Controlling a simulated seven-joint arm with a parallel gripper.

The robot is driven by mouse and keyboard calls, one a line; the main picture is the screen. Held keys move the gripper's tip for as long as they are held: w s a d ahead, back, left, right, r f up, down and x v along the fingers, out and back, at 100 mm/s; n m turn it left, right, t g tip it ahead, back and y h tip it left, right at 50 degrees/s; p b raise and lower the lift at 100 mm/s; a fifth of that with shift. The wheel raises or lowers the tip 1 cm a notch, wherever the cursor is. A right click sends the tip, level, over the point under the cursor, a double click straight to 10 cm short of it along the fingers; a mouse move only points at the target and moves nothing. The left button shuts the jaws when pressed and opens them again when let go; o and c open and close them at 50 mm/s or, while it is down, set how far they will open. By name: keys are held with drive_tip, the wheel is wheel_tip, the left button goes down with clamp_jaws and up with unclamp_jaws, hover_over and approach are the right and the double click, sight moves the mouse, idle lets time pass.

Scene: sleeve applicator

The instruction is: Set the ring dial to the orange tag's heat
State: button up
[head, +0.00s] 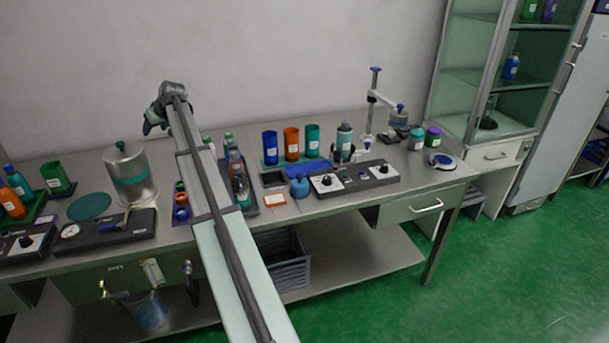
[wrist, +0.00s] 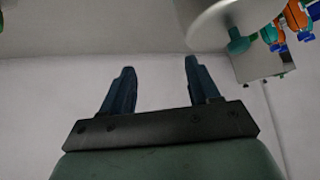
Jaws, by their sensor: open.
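A black control box (head: 354,179) sits near the front edge of the bench, right of centre. It has a left dial (head: 326,181) and a right dial (head: 383,169), both on pale faces. I cannot tell which is the ring dial, and their markings are too small to read. An orange-edged tag (head: 275,200) lies flat left of the box; its print is unreadable. My gripper (head: 148,126) is raised at the back left, far from the dials and tag. In the wrist view my gripper (wrist: 158,66) is open and empty.
Blue, orange and teal cups (head: 291,144) stand behind the box. A blue round-topped item (head: 299,188) sits between tag and box. A stand with an arm (head: 370,105) rises behind. A metal canister (head: 131,174) is at left. My arm crosses above bottles in a tray.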

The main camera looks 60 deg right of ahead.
drive_tip(key=s+d+f+g, duration=0.2)
drive_tip(key=s+d, duration=0.9)
drive_tip(key=s, duration=0.2)
drive_tip(key=m+g, duration=0.1)
drive_tip(key=g, duration=0.6)
hover_over(328, 177)
wheel_tip(328, 177, down, 3)
drive_tip(key=shift+y, duration=0.3)
wheel_tip(328, 177, down, 13)
drive_tip(key=shift+a+r, duration=0.1)
drive_tip(key=shift+a, duration=0.05)
drive_tip(key=c, duration=1)
